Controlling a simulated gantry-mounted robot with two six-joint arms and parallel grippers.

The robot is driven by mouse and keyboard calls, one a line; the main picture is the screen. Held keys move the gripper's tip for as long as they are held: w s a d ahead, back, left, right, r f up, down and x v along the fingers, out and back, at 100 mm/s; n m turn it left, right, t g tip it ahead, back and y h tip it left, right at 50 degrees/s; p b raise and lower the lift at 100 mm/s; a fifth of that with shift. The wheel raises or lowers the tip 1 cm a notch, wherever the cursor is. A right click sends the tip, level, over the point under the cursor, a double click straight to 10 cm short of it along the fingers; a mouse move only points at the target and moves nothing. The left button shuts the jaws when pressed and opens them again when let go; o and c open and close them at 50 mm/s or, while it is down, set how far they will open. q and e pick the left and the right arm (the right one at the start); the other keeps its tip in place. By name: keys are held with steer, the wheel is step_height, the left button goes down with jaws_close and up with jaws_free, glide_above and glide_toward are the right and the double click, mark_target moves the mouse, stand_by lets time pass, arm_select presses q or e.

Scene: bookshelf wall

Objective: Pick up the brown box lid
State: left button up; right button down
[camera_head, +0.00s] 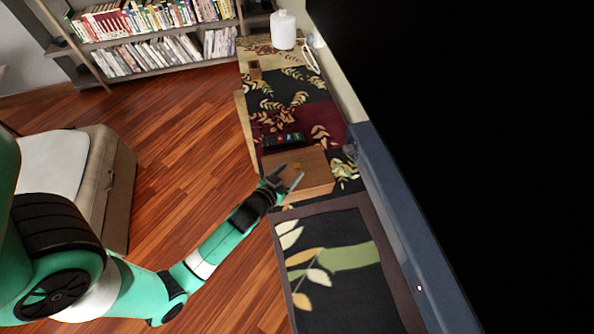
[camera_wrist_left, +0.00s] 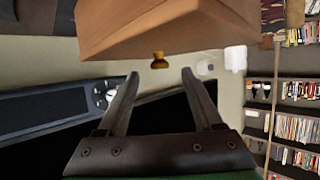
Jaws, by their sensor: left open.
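The brown box (camera_head: 318,178) sits on the patterned cloth, with its flat lid (camera_head: 308,158) uppermost and a small knob (camera_head: 297,167) on it. In the left wrist view the brown lid (camera_wrist_left: 165,32) fills the top, and its brass knob (camera_wrist_left: 159,61) sticks out toward my fingers. My left gripper (camera_head: 292,171) is at the box's near-left part. Its fingers are open, and in the wrist view the gap between the fingertips (camera_wrist_left: 160,74) lines up with the knob, with nothing held. Whether the fingertips reach the knob's height is unclear. My right gripper is not in view.
A dark item with coloured pieces (camera_head: 284,140) lies just behind the box. A white canister (camera_head: 283,30) stands at the far end. A framed leaf panel (camera_head: 340,250) is nearer me. A blue-grey edge (camera_head: 395,215) and black screen-like area bound the right.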

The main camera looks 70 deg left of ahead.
mark_target(297, 166)
arm_select(q)
steer(key=shift+w+a+f, duration=0.15)
steer(key=shift+w+f, duration=0.05)
steer(key=shift+w, duration=0.05)
steer(key=b+x, duration=0.2)
steer(key=x, duration=0.2)
steer(key=shift+w+a, duration=0.2)
jaws_close()
